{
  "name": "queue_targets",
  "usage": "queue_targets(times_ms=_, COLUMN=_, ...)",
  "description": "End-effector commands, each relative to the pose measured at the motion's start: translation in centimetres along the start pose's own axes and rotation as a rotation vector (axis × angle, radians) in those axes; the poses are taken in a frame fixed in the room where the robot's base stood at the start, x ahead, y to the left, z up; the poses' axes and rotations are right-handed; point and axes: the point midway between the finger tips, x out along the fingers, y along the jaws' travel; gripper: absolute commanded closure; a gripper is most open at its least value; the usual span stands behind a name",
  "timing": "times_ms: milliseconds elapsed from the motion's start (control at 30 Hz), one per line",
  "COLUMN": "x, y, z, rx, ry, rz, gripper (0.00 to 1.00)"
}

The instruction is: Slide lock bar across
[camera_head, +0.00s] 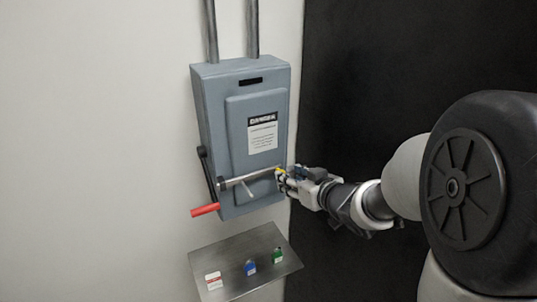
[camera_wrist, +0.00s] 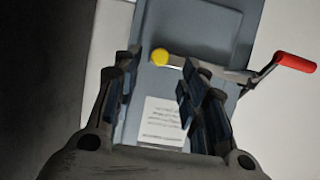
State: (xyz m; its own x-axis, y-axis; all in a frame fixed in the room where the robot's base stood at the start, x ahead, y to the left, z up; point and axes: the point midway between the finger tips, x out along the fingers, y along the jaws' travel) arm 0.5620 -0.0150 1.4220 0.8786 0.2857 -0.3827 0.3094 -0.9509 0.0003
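The lock bar (camera_head: 236,181) is a silver rod across the lower front of a grey-blue electrical box (camera_head: 216,110). A short stub handle (camera_head: 247,188) sticks out from it. Its right end is yellow (camera_head: 279,170). In the wrist view the bar (camera_wrist: 215,68) runs behind one finger, and its round yellow end (camera_wrist: 159,57) shows between the fingertips. My gripper (camera_head: 282,178) is at the bar's yellow end. In the wrist view my gripper (camera_wrist: 160,65) is open, with a gap on both sides of the yellow end. Whether any finger touches the bar cannot be told.
A lever with a red grip (camera_head: 205,210) hangs at the box's lower left. Below, a metal shelf (camera_head: 235,260) holds a red-and-white item (camera_head: 213,281), a blue padlock (camera_head: 250,268) and a green padlock (camera_head: 277,256). A danger label (camera_head: 263,133) is on the box door.

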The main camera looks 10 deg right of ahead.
Motion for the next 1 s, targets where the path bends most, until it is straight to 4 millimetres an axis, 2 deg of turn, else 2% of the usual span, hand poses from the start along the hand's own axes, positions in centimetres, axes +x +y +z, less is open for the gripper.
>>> queue_targets(times_ms=100, x=2.1, y=-0.1, z=0.1, rx=0.001, ry=-0.001, rz=-0.002, gripper=0.61)
queue_targets(times_ms=300, x=4.0, y=0.0, z=0.0, rx=0.000, ry=0.000, rz=0.000, gripper=0.61)
queue_targets(times_ms=633, x=4.3, y=0.0, z=-0.1, rx=0.000, ry=0.000, rz=0.001, gripper=0.61)
queue_targets(times_ms=1000, x=4.3, y=0.0, z=0.0, rx=0.000, ry=0.000, rz=0.001, gripper=0.85)
